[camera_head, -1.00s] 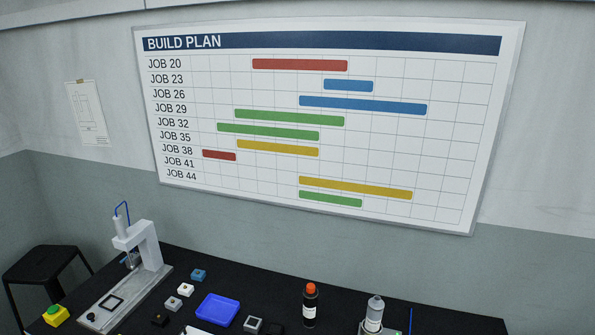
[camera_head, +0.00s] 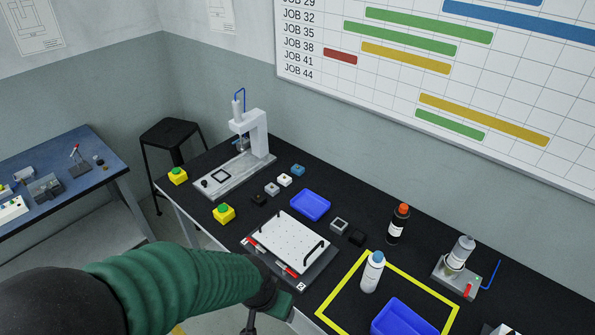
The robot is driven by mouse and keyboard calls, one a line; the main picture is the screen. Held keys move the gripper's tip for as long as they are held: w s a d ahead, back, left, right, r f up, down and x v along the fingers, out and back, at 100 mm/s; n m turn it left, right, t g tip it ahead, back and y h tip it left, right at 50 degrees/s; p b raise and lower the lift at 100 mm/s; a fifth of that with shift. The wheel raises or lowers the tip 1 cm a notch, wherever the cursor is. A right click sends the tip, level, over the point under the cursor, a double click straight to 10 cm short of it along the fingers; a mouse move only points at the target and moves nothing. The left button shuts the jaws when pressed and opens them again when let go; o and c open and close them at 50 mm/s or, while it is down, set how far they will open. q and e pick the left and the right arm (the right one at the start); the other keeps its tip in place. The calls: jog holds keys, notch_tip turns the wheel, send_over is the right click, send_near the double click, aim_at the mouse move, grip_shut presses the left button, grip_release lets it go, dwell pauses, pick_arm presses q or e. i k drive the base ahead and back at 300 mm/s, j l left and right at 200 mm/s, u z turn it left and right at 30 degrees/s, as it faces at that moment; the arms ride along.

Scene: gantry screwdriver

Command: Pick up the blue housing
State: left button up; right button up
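The blue housing (camera_head: 298,170) is a small blue block. It lies on the black table to the right of the white gantry screwdriver (camera_head: 250,140), behind two whitish blocks. My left arm comes in from the lower left, and my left gripper (camera_head: 268,306) is at the table's front edge, well nearer to me than the blue housing. Its fingers are dark and partly hidden, so I cannot tell whether they are open. My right gripper is not in view.
Small whitish blocks (camera_head: 284,180), a blue tray (camera_head: 310,204) and a white perforated plate (camera_head: 289,240) lie between my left gripper and the housing. Yellow boxes with green buttons (camera_head: 223,213) stand at left. Bottles (camera_head: 398,224) and a yellow-marked area (camera_head: 341,291) are at right.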

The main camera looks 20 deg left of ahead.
aim_at(299, 172)
jog(key=i+j+u, duration=0.1)
jog(key=j, duration=0.4)
jog(key=i+j, duration=0.35)
jog(key=j, duration=0.15)
jog(key=i+j+u, duration=0.15)
jog(key=j, duration=0.35)
jog(key=i+j, duration=0.3)
jog(key=j, duration=0.15)
jog(key=i+j+u, duration=0.15)
jog(key=j, duration=0.35)
jog(key=i+j, duration=0.35)
jog(key=j+u, duration=0.05)
jog(key=j, duration=0.05)
